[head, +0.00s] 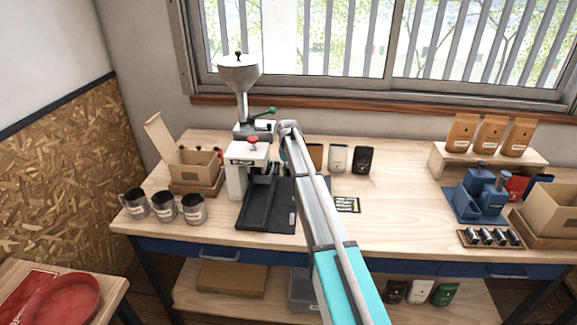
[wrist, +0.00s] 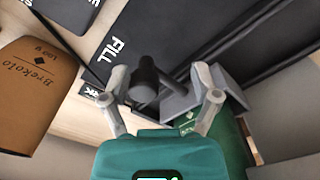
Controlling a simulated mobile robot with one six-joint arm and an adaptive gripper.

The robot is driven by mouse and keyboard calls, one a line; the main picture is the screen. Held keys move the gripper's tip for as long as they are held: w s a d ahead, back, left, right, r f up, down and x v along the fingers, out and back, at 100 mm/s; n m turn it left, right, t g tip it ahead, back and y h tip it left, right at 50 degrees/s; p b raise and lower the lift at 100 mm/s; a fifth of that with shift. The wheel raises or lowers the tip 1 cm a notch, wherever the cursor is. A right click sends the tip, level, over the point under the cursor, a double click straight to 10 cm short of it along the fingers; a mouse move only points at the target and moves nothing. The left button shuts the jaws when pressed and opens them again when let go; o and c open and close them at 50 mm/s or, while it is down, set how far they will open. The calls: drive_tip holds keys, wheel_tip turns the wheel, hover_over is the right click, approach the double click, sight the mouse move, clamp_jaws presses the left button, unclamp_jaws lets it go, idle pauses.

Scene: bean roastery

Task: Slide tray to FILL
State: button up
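The black tray (head: 258,204) lies on the workbench below the dosing machine (head: 240,163) with its metal hopper, partly hidden by my arm. In the wrist view, a dark surface carries the white word FILL (wrist: 112,49), and a partly covered label ending in "RK" (wrist: 92,91) is below it. A black knob (wrist: 143,80) on a grey block (wrist: 180,100) stands between my fingers. My gripper (wrist: 161,76) is open, its fingers apart on either side of the knob, which is closer to the left finger. In the head view my arm hides the gripper.
A brown pouch (wrist: 35,85) stands left of my gripper in the wrist view. White and black pouches (head: 350,159) stand right of my arm. Metal cups (head: 164,207) and an open carton (head: 196,163) are on the left. The bench front right of my arm is mostly clear.

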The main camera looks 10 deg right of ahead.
drive_tip(key=s+a, duration=0.1)
drive_tip(key=s, duration=0.3)
drive_tip(key=s+a, duration=0.2)
drive_tip(key=s, duration=0.3)
drive_tip(key=s+a, duration=0.1)
drive_tip(key=s, duration=0.4)
drive_tip(key=shift+a, duration=0.3)
drive_tip(key=shift+s+a+r, duration=0.1)
drive_tip(key=shift+s+r, duration=0.15)
drive_tip(key=shift+s, duration=0.05)
drive_tip(key=shift+w+r+p, duration=0.2)
drive_tip(key=shift+r+p, duration=0.65)
drive_tip(key=shift+p, duration=0.2)
wheel_tip(320, 180, up, 12)
drive_tip(key=p, duration=1.2)
drive_tip(key=s+f+m+b, duration=0.1)
drive_tip(key=s, duration=0.5)
drive_tip(key=shift+s+f, duration=0.2)
drive_tip(key=s+f+m+b, duration=0.1)
drive_tip(key=s+m+b, duration=0.1)
drive_tip(key=s, duration=0.9)
drive_tip(key=s+f+m+b, duration=0.2)
drive_tip(key=s, duration=1)
drive_tip(key=shift+f, duration=0.3)
